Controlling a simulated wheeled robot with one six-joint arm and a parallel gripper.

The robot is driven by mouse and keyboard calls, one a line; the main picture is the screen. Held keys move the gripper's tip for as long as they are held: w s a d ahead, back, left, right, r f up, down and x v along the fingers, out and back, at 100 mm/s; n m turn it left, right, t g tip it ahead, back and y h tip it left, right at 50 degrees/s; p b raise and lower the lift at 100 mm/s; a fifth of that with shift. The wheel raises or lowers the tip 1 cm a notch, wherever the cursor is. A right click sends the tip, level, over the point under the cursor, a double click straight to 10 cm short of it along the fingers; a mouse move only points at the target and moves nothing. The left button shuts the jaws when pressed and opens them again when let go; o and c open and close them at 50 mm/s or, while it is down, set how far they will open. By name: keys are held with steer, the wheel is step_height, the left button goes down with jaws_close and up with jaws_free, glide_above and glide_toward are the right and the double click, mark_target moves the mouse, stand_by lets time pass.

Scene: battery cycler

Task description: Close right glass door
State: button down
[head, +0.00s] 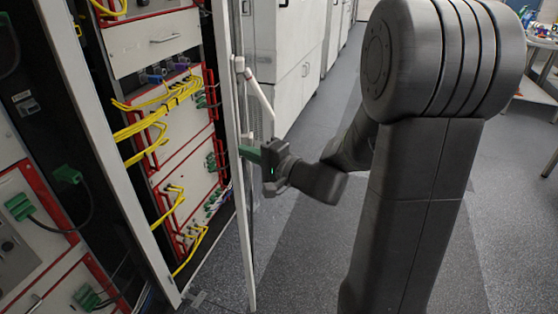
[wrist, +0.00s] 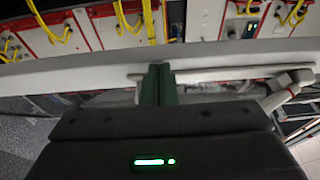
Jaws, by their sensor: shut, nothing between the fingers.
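The right glass door (head: 235,150) stands open in the head view, seen nearly edge-on as a tall white frame right of the cabinet opening. Its white handle (head: 258,97) sticks out on its right side. My gripper (head: 248,154) is at the door's right side, below the handle, with its green fingers pointing left at the frame. In the wrist view my gripper (wrist: 157,85) has its fingers together with nothing between them. Their tips are at the white door frame (wrist: 215,58); I cannot tell whether they touch it. The handle (wrist: 288,88) shows at the right there.
The cabinet (head: 175,120) holds red-edged modules with yellow and green cables. A white frame post (head: 115,160) stands left of the opening. White cabinets (head: 290,50) line the back, and a table with items (head: 540,42) is at the far right. Grey floor is clear around my arm.

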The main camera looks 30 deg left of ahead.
steer(key=s+a+b, duration=0.5)
steer(key=s+a, duration=0.1)
steer(key=a, duration=0.5)
steer(key=s+a+b, duration=0.5)
steer(key=s+a, duration=0.2)
steer(key=a, duration=0.4)
steer(key=shift+s+a+b, duration=0.15)
steer(key=shift+s+b, duration=0.05)
steer(key=shift+b, duration=0.15)
steer(key=shift+w, duration=0.1)
